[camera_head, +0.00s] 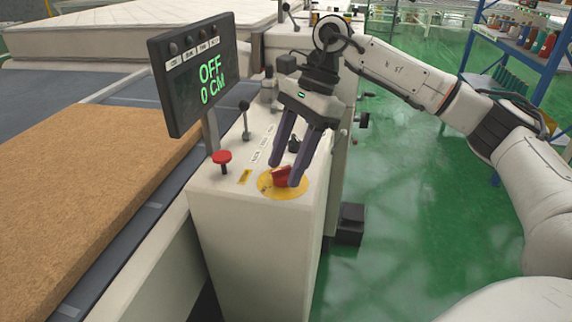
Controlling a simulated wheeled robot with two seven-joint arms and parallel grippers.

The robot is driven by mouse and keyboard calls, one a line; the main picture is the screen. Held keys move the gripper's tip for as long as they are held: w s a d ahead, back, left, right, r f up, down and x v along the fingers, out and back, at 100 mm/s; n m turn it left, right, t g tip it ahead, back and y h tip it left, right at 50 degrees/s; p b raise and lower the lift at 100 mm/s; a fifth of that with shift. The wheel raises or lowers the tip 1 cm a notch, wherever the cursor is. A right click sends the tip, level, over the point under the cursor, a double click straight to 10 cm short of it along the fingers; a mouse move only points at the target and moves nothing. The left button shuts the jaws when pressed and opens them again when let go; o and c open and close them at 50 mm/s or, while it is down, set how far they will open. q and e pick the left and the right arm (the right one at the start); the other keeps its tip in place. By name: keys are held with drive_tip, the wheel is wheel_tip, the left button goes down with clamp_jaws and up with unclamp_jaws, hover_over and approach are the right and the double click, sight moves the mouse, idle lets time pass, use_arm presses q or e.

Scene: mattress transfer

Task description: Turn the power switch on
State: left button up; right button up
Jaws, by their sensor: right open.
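The power switch is a red rotary knob (281,176) on a yellow round plate (268,189) on top of the white control console (240,215). My right gripper (284,172) is open and points down at the knob, with a dark finger on either side of it. I cannot tell whether the fingers touch it. The display (200,72) on a post reads "OFF" and "0 CM" in green. My left gripper is not in view.
A red mushroom button (222,158) and a black-knobbed lever (245,119) stand left of my gripper. A brown mat (85,190) lies on the bed at left, with a white mattress (140,25) behind. A blue shelf (515,50) stands at right above open green floor.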

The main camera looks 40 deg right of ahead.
drive_tip(key=shift+a+f, duration=0.15)
drive_tip(key=shift+f, duration=0.25)
drive_tip(key=c, duration=1)
